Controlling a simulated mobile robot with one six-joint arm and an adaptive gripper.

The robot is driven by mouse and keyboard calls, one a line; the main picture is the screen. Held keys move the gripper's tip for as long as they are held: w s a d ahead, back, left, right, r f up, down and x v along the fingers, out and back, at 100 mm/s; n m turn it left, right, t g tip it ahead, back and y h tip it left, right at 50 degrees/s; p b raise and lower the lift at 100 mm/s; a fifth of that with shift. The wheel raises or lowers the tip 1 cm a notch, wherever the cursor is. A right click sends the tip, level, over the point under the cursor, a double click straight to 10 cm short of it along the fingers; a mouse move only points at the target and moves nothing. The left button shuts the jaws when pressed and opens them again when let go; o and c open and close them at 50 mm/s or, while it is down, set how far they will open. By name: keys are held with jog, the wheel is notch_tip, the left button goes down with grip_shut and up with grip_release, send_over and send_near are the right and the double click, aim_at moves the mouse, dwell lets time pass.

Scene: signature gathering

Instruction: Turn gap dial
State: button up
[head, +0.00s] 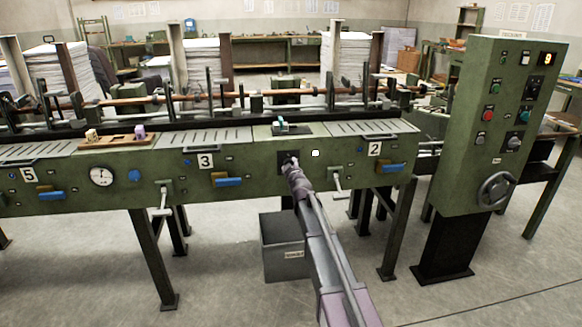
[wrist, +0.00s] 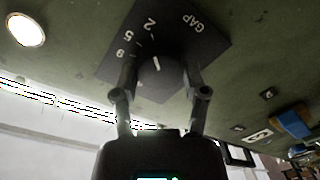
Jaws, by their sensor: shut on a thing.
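The gap dial (wrist: 157,78) is a dark round knob on a black plate (wrist: 182,45) marked GAP, with numbers 2, 5 and 9. A short white line shows on the knob's face; I cannot tell exactly which number it points at. My gripper (wrist: 160,70) has a finger on each side of the knob and is shut on it. In the head view my gripper (head: 291,164) reaches the black plate on the green machine front, between the signs 3 and 2, and hides most of the dial.
A round white lamp (head: 315,153) sits right of the dial. A crank handle (head: 337,181) hangs from the front farther right, and a blue lever (head: 227,182) is to the left. A grey bin (head: 283,255) stands below. A control cabinet (head: 500,130) stands at the right.

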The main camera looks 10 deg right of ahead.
jog(key=shift+w+r+m, duration=0.1)
jog(key=shift+w+m, duration=0.05)
jog(key=shift+m, duration=0.15)
jog(key=o, duration=1.1)
jog(key=shift+o, duration=0.2)
jog(key=shift+s, duration=0.2)
